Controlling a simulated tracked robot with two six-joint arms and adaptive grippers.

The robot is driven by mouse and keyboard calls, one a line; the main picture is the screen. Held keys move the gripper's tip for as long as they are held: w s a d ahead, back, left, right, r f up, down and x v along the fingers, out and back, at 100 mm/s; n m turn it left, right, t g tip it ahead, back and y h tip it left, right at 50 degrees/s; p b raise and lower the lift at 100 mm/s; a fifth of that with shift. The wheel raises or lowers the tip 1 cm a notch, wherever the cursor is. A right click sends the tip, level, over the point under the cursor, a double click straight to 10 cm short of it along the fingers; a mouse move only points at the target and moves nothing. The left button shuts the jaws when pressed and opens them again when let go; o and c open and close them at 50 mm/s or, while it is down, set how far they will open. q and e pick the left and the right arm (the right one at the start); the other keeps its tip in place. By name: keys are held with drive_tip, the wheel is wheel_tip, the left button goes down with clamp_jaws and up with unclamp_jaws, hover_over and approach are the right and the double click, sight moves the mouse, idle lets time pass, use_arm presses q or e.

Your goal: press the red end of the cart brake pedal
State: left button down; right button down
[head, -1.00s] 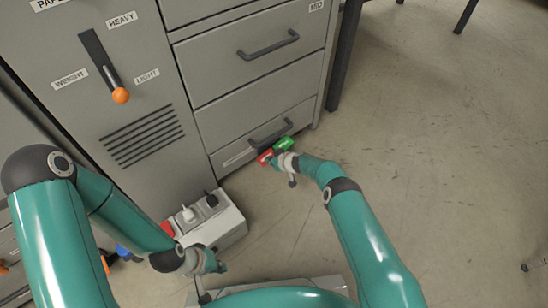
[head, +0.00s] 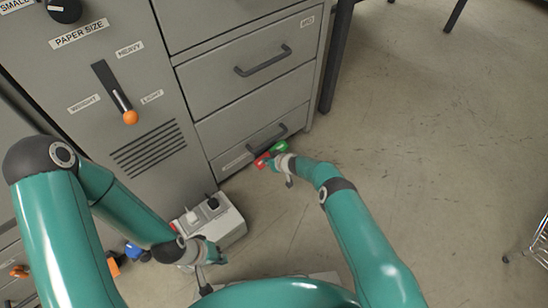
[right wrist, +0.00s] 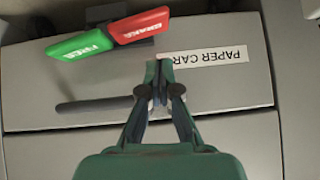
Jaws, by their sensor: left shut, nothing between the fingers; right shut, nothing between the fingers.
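The cart brake pedal is a two-ended rocker low on the front of the grey cabinet. Its red end (head: 262,161), lettered BRAKE, also shows in the right wrist view (right wrist: 138,26). Its green end (head: 281,147) is on the right in the head view and on the left in the wrist view (right wrist: 80,44). My right gripper (head: 272,164) is shut and empty, close to the red end; its tips (right wrist: 158,70) appear below and right of it in the wrist view. I cannot tell whether they touch. My left gripper (head: 218,256) is shut and empty, low near the power box.
A white power box (head: 222,226) with plugs stands on the floor left of the pedal. A drawer handle (head: 267,138) sits just above the pedal. A wire cart (head: 538,245) is at far right. The floor between is clear.

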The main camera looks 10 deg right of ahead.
drive_tip(key=a+p+v, duration=0.1)
drive_tip(key=p+v, duration=0.6)
drive_tip(key=p, duration=0.5)
drive_tip(key=shift+s+r, duration=0.2)
drive_tip(key=shift+s, duration=0.3)
